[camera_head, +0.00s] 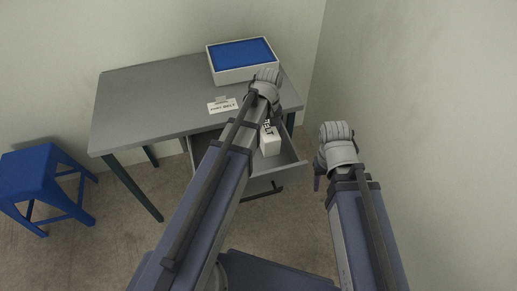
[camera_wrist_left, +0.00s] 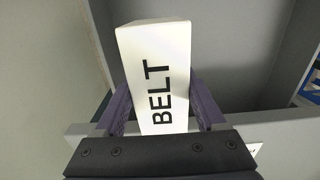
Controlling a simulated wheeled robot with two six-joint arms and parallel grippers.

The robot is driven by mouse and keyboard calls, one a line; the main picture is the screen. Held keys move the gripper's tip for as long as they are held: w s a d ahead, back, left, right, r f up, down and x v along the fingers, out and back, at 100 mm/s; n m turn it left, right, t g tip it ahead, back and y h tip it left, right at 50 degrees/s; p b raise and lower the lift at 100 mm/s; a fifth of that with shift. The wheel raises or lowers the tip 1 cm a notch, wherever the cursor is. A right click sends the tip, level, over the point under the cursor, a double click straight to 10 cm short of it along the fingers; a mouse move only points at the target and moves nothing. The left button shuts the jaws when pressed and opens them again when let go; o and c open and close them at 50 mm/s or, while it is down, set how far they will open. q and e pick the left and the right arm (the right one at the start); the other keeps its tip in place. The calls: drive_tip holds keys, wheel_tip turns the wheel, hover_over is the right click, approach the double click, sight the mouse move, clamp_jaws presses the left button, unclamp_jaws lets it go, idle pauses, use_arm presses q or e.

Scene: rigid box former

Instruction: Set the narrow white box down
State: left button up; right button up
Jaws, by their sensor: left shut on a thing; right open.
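The narrow white box (camera_head: 271,145), marked BELT, shows in the head view beside my left forearm, at the open drawer (camera_head: 292,160) under the desk. In the left wrist view the white box (camera_wrist_left: 153,65) stands out between the two purple fingers of my left gripper (camera_wrist_left: 162,112), which is shut on it. The drawer's grey inside lies behind it. I cannot tell whether the box touches the drawer floor. In the head view my left arm hides those fingers. My right gripper (camera_head: 318,174) is open and empty, right of the drawer, its fingers mostly hidden.
The grey desk (camera_head: 140,105) carries a white tray with a blue inside (camera_head: 243,62) at the back right and a small white label card (camera_head: 222,106) near its front edge. A blue stool (camera_head: 42,170) stands at the left. A wall is close on the right.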

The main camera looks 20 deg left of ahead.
sight(267, 127)
use_arm(q)
drive_tip(key=shift+f+b, duration=3.7)
drive_tip(key=shift+f, duration=0.5)
drive_tip(key=shift+f, duration=0.15)
drive_tip(key=o, duration=1.6)
drive_tip(key=shift+c, duration=0.2)
wheel_tip(267, 127, up, 12)
drive_tip(key=p, duration=1.2)
drive_tip(key=shift+r, duration=0.2)
drive_tip(key=s+d+m+y, duration=0.1)
drive_tip(key=s+d+m, duration=0.9)
drive_tip(key=s, duration=0.4)
drive_tip(key=shift+s+d+m, duration=0.15)
drive_tip(key=shift+s+m, duration=0.15)
drive_tip(key=shift+s, duration=0.1)
